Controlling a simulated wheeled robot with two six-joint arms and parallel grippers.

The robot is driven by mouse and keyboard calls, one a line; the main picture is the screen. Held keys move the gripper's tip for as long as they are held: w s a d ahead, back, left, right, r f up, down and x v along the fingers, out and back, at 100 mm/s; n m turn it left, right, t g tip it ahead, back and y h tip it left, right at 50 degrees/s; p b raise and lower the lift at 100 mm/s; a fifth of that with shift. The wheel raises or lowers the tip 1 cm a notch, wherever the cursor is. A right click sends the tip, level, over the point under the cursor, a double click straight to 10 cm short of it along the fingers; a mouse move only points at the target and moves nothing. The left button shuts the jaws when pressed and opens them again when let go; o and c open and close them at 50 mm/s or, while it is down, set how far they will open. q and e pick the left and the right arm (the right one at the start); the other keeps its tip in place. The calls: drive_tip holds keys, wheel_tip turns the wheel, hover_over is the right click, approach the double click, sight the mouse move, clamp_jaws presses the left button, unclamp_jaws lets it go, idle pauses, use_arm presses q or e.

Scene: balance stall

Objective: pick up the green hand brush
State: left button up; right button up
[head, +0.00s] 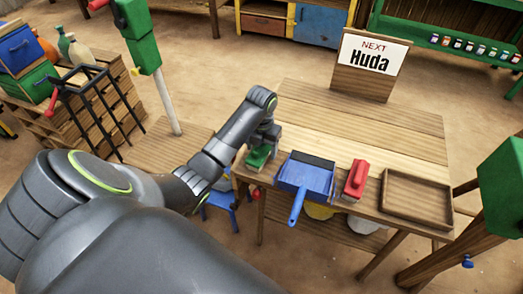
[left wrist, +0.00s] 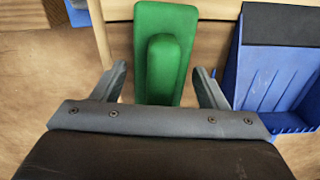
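The green hand brush (head: 258,158) lies at the left edge of the wooden table, partly hidden in the head view by my left arm. In the left wrist view the brush (left wrist: 167,30) shows its flat green body and raised handle, lying lengthwise away from the camera. My left gripper (head: 264,142) is over the brush. In the left wrist view the gripper (left wrist: 163,76) is open, with one finger on either side of the handle's near end and a gap to each. I cannot tell its height above the brush. My right gripper is not in view.
A blue dustpan (head: 306,178) lies just right of the brush, its handle over the front edge. Further right are a red brush (head: 356,179) and an empty wooden tray (head: 387,204). A sign reading "NEXT Huda" (head: 369,66) stands at the back. The table's middle is clear.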

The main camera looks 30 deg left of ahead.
use_arm(q)
drive_tip(key=c, duration=0.9)
drive_tip(key=shift+c, duration=0.2)
drive_tip(key=shift+r, duration=0.15)
drive_tip(key=shift+w+r, duration=0.1)
drive_tip(key=shift+r, duration=0.25)
wheel_tip(320, 180, up, 7)
drive_tip(key=shift+r+p, duration=0.15)
drive_tip(key=shift+p, duration=0.95)
drive_tip(key=shift+r+p, duration=0.9)
drive_tip(key=shift+p, duration=0.05)
